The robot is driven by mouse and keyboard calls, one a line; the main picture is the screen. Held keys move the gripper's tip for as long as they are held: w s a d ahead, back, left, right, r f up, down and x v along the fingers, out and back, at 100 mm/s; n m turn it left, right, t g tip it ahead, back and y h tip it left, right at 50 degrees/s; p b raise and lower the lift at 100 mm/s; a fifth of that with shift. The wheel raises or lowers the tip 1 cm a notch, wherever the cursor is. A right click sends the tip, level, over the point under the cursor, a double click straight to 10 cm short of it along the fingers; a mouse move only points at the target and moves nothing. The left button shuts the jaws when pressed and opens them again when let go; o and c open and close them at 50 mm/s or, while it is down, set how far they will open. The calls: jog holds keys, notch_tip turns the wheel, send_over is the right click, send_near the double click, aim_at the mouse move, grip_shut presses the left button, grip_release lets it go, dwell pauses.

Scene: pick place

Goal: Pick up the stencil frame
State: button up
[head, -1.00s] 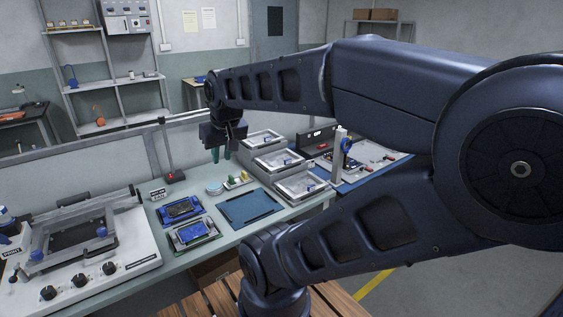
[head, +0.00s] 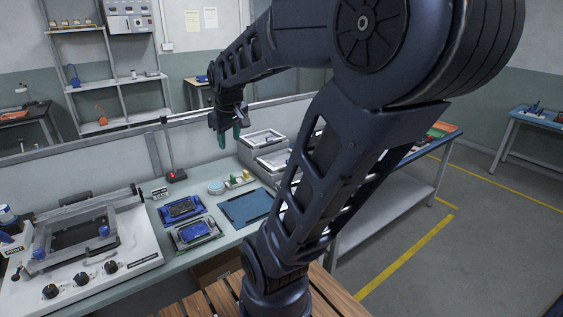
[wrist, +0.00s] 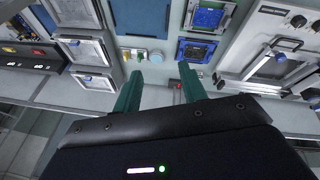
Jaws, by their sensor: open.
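The stencil frame (head: 78,235), a grey rectangular frame around a dark panel, lies on the white printer unit (head: 140,243) at the left of the bench in the head view. Blue knobs or clamps sit at its edge. It also shows at the right of the wrist view (wrist: 276,64). My gripper (head: 229,137) hangs above the back of the bench, to the right of the frame and well apart from it. Its green fingers are apart with nothing between them, as the wrist view (wrist: 160,72) also shows.
Two blue board holders (head: 181,208) and a blue mat (head: 245,207) lie on the bench right of the printer. A thin stand with a red base (head: 176,176) rises behind them. Grey trays (head: 263,140) stand at the back right, partly hidden by my arm.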

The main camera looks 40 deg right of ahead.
jog(key=w+d+f+n+h, duration=0.1)
jog(key=w+d+f+n, duration=0.15)
jog(key=w+d, duration=0.5)
jog(key=n+g+h, duration=0.2)
jog(key=n+g, duration=0.2)
jog(key=n, duration=0.8)
send_over(287, 160)
notch_tip(287, 160, down, 22)
jog(key=shift+s+r, duration=0.15)
jog(key=shift+r, duration=0.1)
jog(key=x, duration=0.4)
jog(key=shift+w+a+f, duration=0.15)
jog(key=shift+w+a, duration=0.2)
jog(key=shift+d+f, duration=0.25)
jog(key=shift+f, duration=0.2)
grip_shut()
